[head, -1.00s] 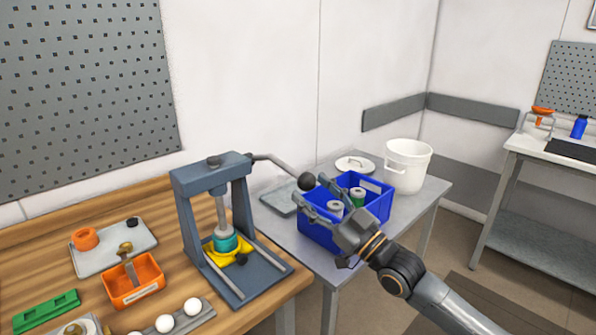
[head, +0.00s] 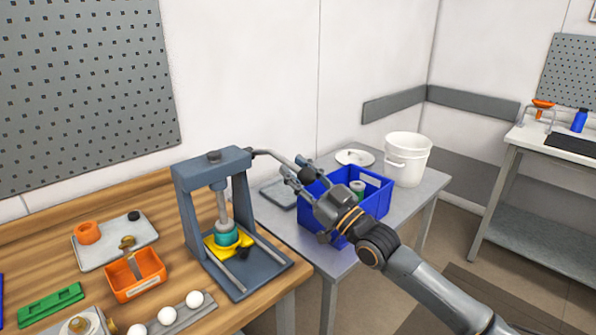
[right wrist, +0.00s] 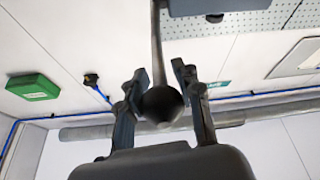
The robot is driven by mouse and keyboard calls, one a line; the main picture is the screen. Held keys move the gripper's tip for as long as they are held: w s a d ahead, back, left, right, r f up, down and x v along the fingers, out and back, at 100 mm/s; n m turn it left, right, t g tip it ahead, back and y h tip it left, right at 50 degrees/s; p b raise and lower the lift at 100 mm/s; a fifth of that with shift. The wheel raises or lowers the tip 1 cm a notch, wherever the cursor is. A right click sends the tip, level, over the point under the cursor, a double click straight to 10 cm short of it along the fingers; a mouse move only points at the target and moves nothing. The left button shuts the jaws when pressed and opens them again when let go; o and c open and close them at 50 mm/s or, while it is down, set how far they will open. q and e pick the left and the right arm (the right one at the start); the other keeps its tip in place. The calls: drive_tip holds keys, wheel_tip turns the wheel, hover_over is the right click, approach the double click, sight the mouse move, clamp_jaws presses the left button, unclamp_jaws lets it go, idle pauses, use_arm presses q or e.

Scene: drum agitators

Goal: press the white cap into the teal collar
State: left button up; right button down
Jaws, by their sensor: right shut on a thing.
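The teal collar (head: 227,234) sits in the yellow holder (head: 214,247) on the base of the grey press (head: 181,200). The press ram (head: 222,205) stands upright right above the collar. The press lever (head: 272,156) slants right and slightly down to a black ball knob (head: 306,174). My right gripper (head: 293,166) is shut on that knob; in the right wrist view the knob (right wrist: 161,105) is between the two fingers. My left gripper is not in view.
A blue crate (head: 330,238) with green-and-grey parts stands under my right gripper on the grey side table. A white bucket (head: 407,160) and its lid stand behind it. An orange bin (head: 135,276), a tray and several white balls lie left of the press.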

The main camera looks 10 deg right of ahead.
sight(280, 155)
idle(0.3)
drive_tip(key=r+g+h+p, duration=0.1)
drive_tip(key=r+p, duration=0.1)
drive_tip(key=p, duration=0.2)
drive_tip(key=w+r+g+h+p, duration=0.1)
drive_tip(key=r+p, duration=0.2)
drive_tip(key=p, duration=0.1)
drive_tip(key=a+r+g+p, duration=0.1)
drive_tip(key=r+p, duration=0.1)
drive_tip(key=p, duration=0.3)
drive_tip(key=shift+w+r+g+h, duration=0.25)
drive_tip(key=shift+g+h, duration=0.05)
drive_tip(key=shift+h, duration=0.1)
drive_tip(key=w+a+r+p, duration=0.1)
drive_tip(key=w+a+r, duration=0.2)
drive_tip(key=w+r, duration=0.1)
drive_tip(key=shift+w+a+r+p, duration=0.25)
drive_tip(key=shift+w+r+p, duration=0.15)
drive_tip(key=shift+r, duration=0.45)
drive_tip(key=c, duration=1.4)
unclamp_jaws()
drive_tip(key=shift+f, duration=0.1)
drive_tip(key=o, duration=0.5)
drive_tip(key=shift+w+a+f, duration=0.1)
drive_tip(key=shift+w+f, duration=0.05)
drive_tip(key=shift+w, duration=0.05)
